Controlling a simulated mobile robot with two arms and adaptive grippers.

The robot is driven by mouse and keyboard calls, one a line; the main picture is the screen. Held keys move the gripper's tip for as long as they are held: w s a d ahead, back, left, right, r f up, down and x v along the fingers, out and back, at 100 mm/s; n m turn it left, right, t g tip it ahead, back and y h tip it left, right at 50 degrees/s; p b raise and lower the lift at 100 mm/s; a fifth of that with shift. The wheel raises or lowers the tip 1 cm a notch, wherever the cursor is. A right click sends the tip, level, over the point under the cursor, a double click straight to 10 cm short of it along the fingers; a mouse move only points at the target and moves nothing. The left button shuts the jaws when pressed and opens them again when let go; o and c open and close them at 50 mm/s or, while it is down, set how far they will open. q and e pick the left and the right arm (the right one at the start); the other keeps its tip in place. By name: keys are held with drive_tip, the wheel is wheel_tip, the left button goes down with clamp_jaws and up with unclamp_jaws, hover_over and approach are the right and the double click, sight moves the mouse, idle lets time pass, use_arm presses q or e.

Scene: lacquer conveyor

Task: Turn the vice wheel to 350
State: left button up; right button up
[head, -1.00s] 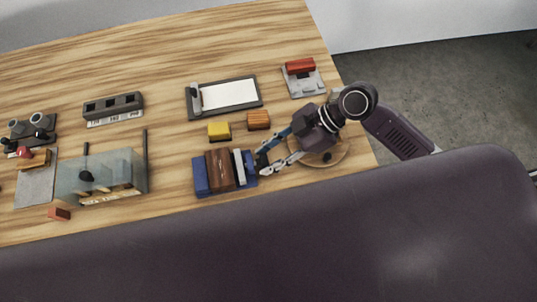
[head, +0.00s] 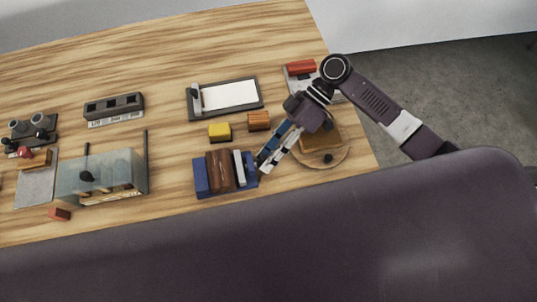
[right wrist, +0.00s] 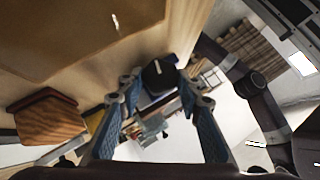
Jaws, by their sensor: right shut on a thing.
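The blue vice (head: 202,178) stands near the front of the wooden table in the head view, with brown pieces and a pale plate between its ends. Its dark wheel (right wrist: 160,77), with a white mark, shows between my fingertips in the right wrist view. In the head view the wheel is mostly hidden by the fingers at the vice's right end. My right gripper (head: 262,165) is shut on the wheel; it also shows in the right wrist view (right wrist: 160,84). I cannot read any number on the wheel. My left gripper is not in view.
A round wooden board (head: 335,155) lies under my right wrist. Yellow (head: 219,131) and orange (head: 258,121) blocks sit behind the vice. A clipboard-like tray (head: 230,96), a grey device with a red top (head: 300,68) and a clear box (head: 75,184) stand around.

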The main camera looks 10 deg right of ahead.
drive_tip(key=shift+w, duration=0.1)
idle(0.4)
drive_tip(key=o, duration=1.2)
drive_tip(key=shift+c, duration=0.2)
